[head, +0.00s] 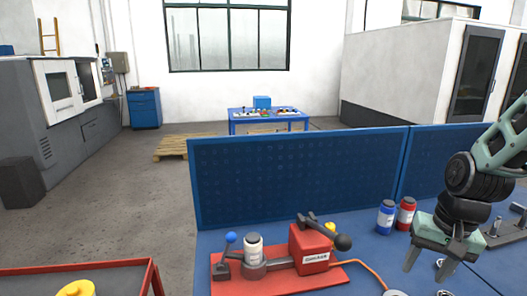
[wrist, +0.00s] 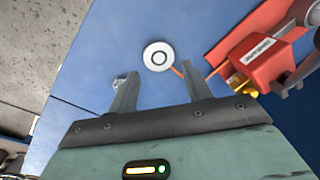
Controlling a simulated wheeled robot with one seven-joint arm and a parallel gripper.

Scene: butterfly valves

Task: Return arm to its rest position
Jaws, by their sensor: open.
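My gripper (head: 430,258) hangs over the right part of the blue table (head: 375,252) in the head view, with its fingers pointing down. In the wrist view my gripper (wrist: 158,88) shows two fingers spread apart with nothing held between them. A white round piece with a dark ring (wrist: 158,56) lies on the table beyond the fingertips in the wrist view. My arm comes in from the right edge of the head view.
A red fixture (head: 312,250) with levers and a white bottle stands left of my gripper. Blue (head: 385,218) and red (head: 406,213) bottles stand close behind it. A blue perforated panel (head: 295,175) lines the table's back. A red-edged cart (head: 120,280) stands front left.

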